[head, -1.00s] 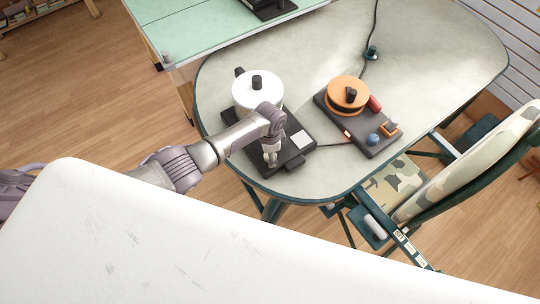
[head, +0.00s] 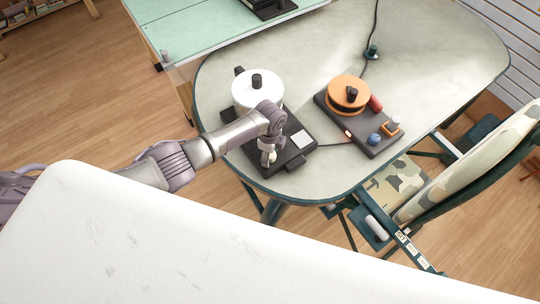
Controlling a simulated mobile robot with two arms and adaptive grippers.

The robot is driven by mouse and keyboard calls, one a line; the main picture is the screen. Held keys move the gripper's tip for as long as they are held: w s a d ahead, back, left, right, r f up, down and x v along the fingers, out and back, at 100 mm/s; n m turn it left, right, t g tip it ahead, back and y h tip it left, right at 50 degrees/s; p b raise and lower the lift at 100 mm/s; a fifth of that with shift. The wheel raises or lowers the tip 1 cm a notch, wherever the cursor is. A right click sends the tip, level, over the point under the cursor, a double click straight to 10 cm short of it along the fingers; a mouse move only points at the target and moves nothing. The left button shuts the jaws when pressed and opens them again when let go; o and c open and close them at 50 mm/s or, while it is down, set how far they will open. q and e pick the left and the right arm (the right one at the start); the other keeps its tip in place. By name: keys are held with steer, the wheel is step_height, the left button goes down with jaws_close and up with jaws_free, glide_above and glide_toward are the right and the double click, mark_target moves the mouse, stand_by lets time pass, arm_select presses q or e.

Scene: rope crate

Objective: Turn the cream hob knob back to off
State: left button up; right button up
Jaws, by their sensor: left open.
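The black hob (head: 291,163) sits near the left front edge of the grey-green table, with a white lidded pot (head: 257,92) at its back. A small cream piece, apparently the cream knob (head: 272,158), shows low at the hob's front part, right by my left gripper (head: 268,155). My left gripper points down over the hob, open, and partly hides the knob. I cannot tell whether the fingers touch the knob or which way it is turned. My right gripper is out of view.
A second dark hob (head: 382,143) with an orange pot (head: 347,93), a blue knob (head: 374,139) and a red part (head: 375,103) stands to the right. A camouflage chair (head: 455,170) is at the table's right. A white surface (head: 200,230) fills the foreground.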

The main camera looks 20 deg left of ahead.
arm_select(q)
steer(key=m+b, duration=0.1)
steer(key=m, duration=0.2)
steer(key=shift+f, duration=0.1)
steer(key=m, duration=0.3)
steer(key=shift+r, duration=0.2)
